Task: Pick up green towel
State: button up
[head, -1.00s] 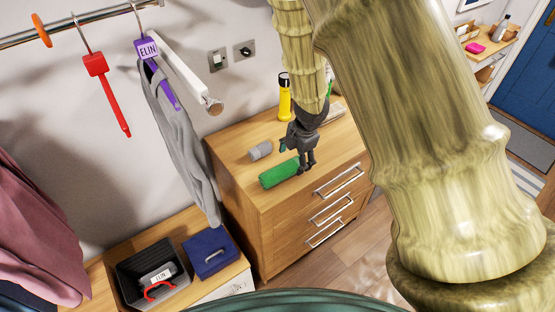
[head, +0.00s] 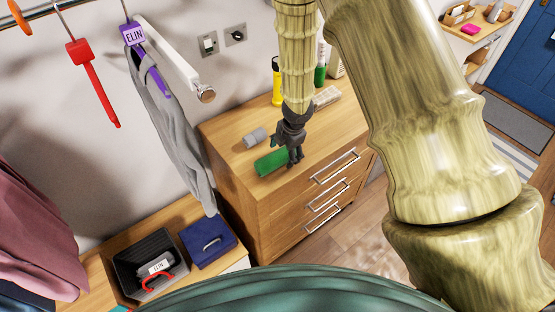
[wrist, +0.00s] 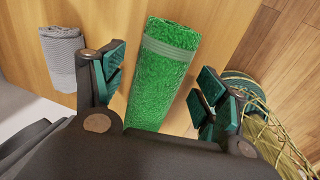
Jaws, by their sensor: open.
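The green towel (head: 271,161) is rolled up and lies on top of the wooden drawer chest (head: 228,150). In the wrist view the towel (wrist: 163,70) runs lengthwise between the two open fingers of my gripper (wrist: 158,95). There is a gap on each side of it, and its near end is hidden behind the gripper body. In the head view my gripper (head: 292,154) points down over the towel's right end and hides part of it. No grip on the towel shows.
A small grey rolled towel (head: 255,137) lies just behind, and shows left of my finger in the wrist view (wrist: 62,55). A yellow bottle (head: 277,82), green bottle (head: 320,70) and pale bundle (head: 327,97) stand farther back. A grey garment (head: 170,115) hangs left of the chest.

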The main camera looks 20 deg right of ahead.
jog(key=shift+x, duration=1.2)
jog(key=shift+c, duration=0.5)
jog(key=c, duration=1.1)
jog(key=shift+o, duration=0.2)
jog(key=shift+r, duration=0.1)
